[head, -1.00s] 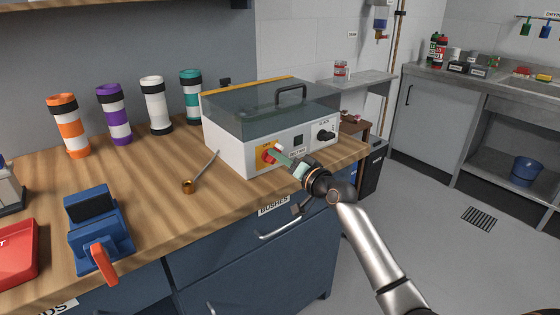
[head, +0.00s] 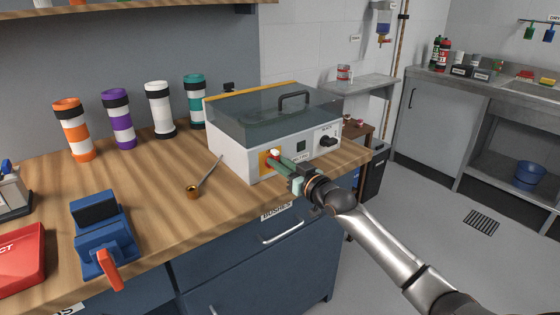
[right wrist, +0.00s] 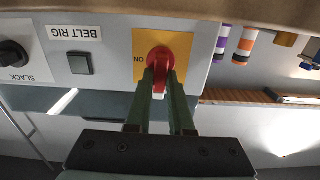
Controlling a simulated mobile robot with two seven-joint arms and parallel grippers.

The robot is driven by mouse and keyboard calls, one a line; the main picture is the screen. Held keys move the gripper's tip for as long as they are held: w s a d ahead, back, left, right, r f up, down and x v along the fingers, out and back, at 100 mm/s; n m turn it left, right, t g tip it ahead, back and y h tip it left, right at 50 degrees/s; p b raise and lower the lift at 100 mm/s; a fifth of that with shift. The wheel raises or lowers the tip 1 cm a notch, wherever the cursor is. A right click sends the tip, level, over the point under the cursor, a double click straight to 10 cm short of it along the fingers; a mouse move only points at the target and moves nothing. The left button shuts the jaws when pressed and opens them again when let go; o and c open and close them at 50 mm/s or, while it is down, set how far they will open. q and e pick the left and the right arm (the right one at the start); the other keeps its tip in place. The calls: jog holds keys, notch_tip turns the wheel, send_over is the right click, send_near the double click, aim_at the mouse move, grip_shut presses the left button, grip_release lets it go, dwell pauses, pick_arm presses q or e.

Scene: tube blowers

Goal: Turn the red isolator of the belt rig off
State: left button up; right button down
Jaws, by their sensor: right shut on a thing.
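The belt rig (head: 232,150) is a white box with a tinted, handled lid at the bench's right end. Its red isolator (right wrist: 166,52) sits on a yellow plate (right wrist: 141,44) marked "ON" in the right wrist view, upside down there. In the head view the isolator (head: 273,153) is partly covered by my fingers. My right gripper (right wrist: 161,84) is shut on the isolator's knob, one green finger on each side of its grip. In the head view the right gripper (head: 278,159) reaches the rig's front from the right. My left gripper is not in view.
A black slack knob (head: 327,142) and a dark square button (right wrist: 79,63) are on the same panel. A brass cup with a rod (head: 193,192) lies left of the rig. A blue vise-like tool (head: 103,235) and several striped tubes stand further left.

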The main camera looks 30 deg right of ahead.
dwell(0.3)
jog(key=shift+n, duration=0.3)
jog(key=c, duration=1)
grip_release()
jog(key=shift+o, duration=1)
jog(key=shift+s, duration=0.1)
jog(key=s+p, duration=0.1)
jog(key=s, duration=1.1)
jog(key=shift+s+d, duration=0.15)
jog(key=shift+d, duration=0.3)
